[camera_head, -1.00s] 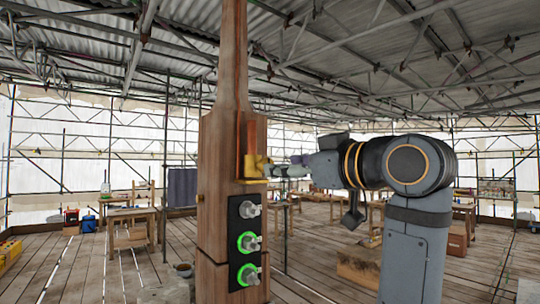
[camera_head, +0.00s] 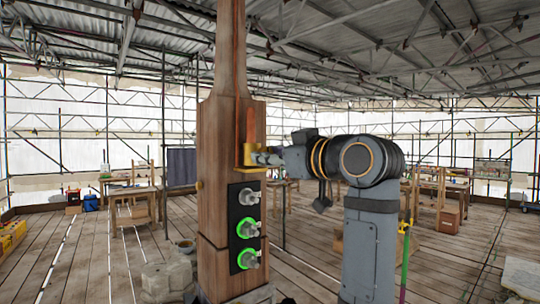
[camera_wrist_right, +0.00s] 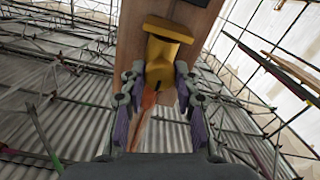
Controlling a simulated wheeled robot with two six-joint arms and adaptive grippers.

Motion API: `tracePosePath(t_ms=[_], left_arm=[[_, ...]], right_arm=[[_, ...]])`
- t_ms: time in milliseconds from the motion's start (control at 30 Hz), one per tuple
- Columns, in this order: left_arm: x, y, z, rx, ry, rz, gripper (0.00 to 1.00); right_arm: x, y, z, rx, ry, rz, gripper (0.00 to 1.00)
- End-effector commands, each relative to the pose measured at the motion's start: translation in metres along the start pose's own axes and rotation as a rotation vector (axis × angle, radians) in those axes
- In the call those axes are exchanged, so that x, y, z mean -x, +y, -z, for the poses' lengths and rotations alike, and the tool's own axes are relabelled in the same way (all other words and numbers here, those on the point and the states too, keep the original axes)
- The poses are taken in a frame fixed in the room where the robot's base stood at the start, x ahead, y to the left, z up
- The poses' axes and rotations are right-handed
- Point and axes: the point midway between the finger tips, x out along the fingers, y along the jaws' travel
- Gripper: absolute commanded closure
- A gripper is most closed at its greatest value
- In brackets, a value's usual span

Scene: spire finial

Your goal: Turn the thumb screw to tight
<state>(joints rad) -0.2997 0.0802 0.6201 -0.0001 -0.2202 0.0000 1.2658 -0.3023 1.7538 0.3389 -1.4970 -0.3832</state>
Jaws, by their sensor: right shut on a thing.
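The wooden spire post (camera_head: 220,130) stands upright in the middle of the head view. A yellow metal fitting (camera_head: 250,168) with an orange-brown strip (camera_head: 250,125) above it sits on its right face. My right gripper (camera_head: 262,158) reaches the fitting from the right and is shut on its yellow thumb screw. In the right wrist view, the thumb screw (camera_wrist_right: 161,70) shows between the fingertips of the right gripper (camera_wrist_right: 160,92). The fingers hide part of the screw, and its tightness cannot be told. My left gripper is not in view.
A black panel (camera_head: 235,201) with several knobs is on the post below the fitting; the lower two have green rings. Wooden tables (camera_head: 130,205) stand behind. A stone block (camera_head: 168,281) lies at the post's lower left. Plank floor is open on both sides.

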Motion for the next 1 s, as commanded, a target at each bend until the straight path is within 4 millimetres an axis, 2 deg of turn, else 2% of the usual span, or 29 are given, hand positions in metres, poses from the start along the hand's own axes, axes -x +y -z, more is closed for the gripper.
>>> tracePosePath(t_ms=[267,467,1000], left_arm=[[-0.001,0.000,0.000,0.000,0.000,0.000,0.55],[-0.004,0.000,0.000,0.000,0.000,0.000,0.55],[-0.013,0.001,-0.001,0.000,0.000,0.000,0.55]], right_arm=[[0.000,0.000,-0.001,-0.019,-0.001,0.000,1.00],[0.000,0.000,-0.002,-0.102,-0.002,0.000,1.00],[0.000,0.000,-0.002,-0.584,-0.003,-0.001,1.00]])
